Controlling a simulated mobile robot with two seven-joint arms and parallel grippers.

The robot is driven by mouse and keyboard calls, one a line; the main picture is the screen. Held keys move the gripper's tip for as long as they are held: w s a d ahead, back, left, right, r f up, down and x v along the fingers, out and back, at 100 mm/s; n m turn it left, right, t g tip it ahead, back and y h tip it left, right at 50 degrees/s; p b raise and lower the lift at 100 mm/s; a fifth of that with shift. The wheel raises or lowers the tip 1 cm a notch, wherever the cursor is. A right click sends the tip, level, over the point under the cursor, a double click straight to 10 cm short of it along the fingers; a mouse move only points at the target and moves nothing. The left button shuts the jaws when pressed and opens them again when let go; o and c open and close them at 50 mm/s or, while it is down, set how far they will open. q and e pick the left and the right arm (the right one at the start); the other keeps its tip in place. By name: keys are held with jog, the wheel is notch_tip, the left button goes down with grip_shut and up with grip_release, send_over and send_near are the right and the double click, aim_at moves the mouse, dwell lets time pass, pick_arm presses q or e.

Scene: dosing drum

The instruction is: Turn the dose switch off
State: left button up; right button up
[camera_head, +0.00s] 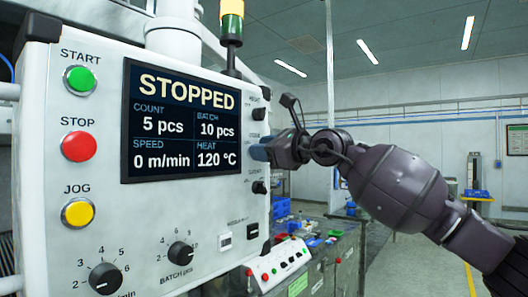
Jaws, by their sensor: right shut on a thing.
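A white control panel (215,215) fills the left half of the view. A column of small black switches runs down its right edge, with an upper one (258,114) and a lower one (259,187) showing. Their labels are too small to read surely, so I cannot tell by label which is the dose switch. My right gripper (262,152) reaches in from the right to the panel's right edge, between these two switches. It is shut on a switch there, which its fingers hide. The position of that switch cannot be seen. My left gripper is not in view.
The panel's screen (181,122) reads STOPPED. Green START (80,80), red STOP (79,146) and yellow JOG (77,212) buttons sit at left, dials (105,278) below. A signal lamp (232,22) stands above. A cluttered bench (340,250) is behind; the floor at right looks open.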

jog(key=shift+n, duration=0.3)
jog(key=o, duration=0.9)
jog(key=shift+c, duration=0.2)
jog(key=b+v, duration=0.1)
jog(key=v, duration=1)
jog(key=shift+a, duration=0.1)
